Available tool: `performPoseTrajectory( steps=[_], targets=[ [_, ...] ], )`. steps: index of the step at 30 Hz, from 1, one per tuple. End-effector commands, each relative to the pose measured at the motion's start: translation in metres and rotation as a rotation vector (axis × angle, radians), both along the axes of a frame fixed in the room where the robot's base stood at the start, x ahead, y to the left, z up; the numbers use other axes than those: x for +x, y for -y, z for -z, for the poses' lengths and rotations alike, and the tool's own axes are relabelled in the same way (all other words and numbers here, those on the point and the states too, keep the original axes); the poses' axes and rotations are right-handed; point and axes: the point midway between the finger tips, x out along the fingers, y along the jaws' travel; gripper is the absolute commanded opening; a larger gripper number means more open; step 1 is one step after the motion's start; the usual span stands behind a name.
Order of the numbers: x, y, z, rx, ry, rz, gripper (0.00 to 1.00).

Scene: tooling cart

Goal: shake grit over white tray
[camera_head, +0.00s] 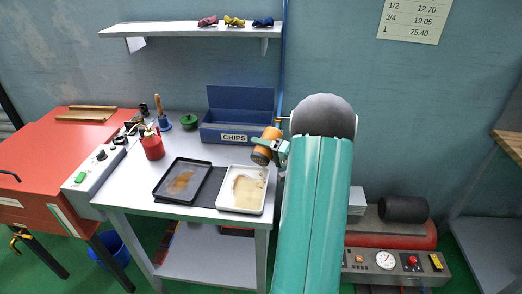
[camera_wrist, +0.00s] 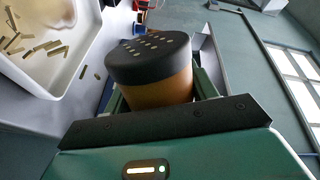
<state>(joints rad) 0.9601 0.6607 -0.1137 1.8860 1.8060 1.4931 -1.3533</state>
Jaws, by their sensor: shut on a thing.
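My gripper (camera_head: 276,147) is shut on an amber shaker (camera_head: 268,143) with a black cap. In the wrist view the shaker (camera_wrist: 155,88) sits between the fingers, and its cap shows several small holes. In the head view it is held tilted, above the bench near the back right corner of the white tray (camera_head: 240,211). The tray has a tan patch of grit (camera_head: 247,190) inside. In the wrist view the white tray (camera_wrist: 62,88) is at upper left, with tan grit and several small chips in it. I cannot tell whether grit is falling.
A black tray (camera_head: 158,197) with brown residue lies left of the white tray. A blue CHIPS bin (camera_head: 212,133) stands behind. A red can (camera_head: 152,147), a brush (camera_head: 161,112) and a green lidded item (camera_head: 189,122) stand at the back left. A shelf (camera_head: 180,30) hangs above.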

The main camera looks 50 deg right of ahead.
Motion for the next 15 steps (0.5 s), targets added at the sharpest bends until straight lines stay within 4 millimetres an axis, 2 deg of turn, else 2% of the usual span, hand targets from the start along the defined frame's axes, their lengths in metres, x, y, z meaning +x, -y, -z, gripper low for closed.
performPoseTrajectory(
  steps=[15],
  targets=[
    [0.014, 0.019, 0.0, 0.0, 0.001, 0.0, 0.25]
  ],
)
